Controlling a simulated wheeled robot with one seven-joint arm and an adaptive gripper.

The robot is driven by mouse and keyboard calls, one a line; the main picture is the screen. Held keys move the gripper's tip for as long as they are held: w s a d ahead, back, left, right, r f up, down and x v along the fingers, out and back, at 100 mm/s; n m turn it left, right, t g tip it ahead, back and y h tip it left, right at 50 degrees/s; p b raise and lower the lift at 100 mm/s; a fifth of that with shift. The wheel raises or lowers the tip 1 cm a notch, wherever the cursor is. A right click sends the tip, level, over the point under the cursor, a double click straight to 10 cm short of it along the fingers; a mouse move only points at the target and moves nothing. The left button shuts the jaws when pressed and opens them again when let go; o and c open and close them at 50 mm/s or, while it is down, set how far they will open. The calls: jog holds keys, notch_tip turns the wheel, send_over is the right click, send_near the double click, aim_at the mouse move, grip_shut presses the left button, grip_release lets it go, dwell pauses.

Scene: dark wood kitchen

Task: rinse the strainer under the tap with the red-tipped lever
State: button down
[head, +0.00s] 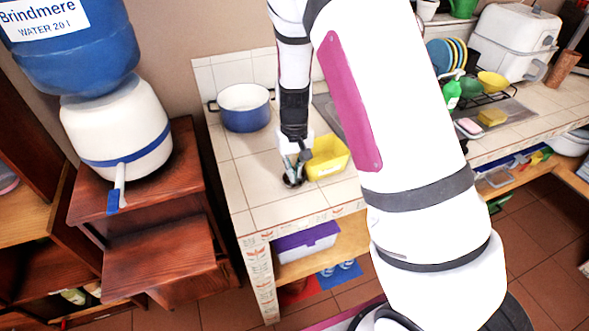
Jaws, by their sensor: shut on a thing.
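My gripper (294,169) is low over the tiled counter, at the left end. It is shut on a small dark-rimmed thing (293,183), which is partly hidden by the fingers. It may be the strainer, but it is too small to tell. A yellow tub (335,167) stands just right of the gripper. A white water dispenser (115,125) with a blue stripe stands on a wooden stand at left. Its tap lever (117,195) has a blue tip. I see no red-tipped lever; my arm hides part of the counter.
A blue pot (245,108) with a white inside stands behind the gripper. A large blue water bottle (70,45) tops the dispenser. Right of my arm are a dish rack with plates (447,55), a green bottle (452,93) and sponges. The counter's front left is clear.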

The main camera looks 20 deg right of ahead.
jog(key=c, duration=2)
grip_release()
jog(key=shift+f, duration=0.1)
notch_tip(320, 180, up, 12)
jog(key=s+a+r+t+y, duration=0.1)
jog(key=s+r+t, duration=0.2)
jog(key=s+r, duration=1.1)
jog(key=s, duration=0.3)
jog(key=s+r+t, duration=0.1)
jog(key=s+r, duration=0.1)
jog(key=s, duration=0.1)
jog(key=s+r+t+h, duration=0.1)
jog(key=s, duration=0.3)
jog(key=shift+s+a+r+b, duration=0.3)
jog(key=shift+s+r, duration=0.05)
jog(key=shift+r, duration=0.05)
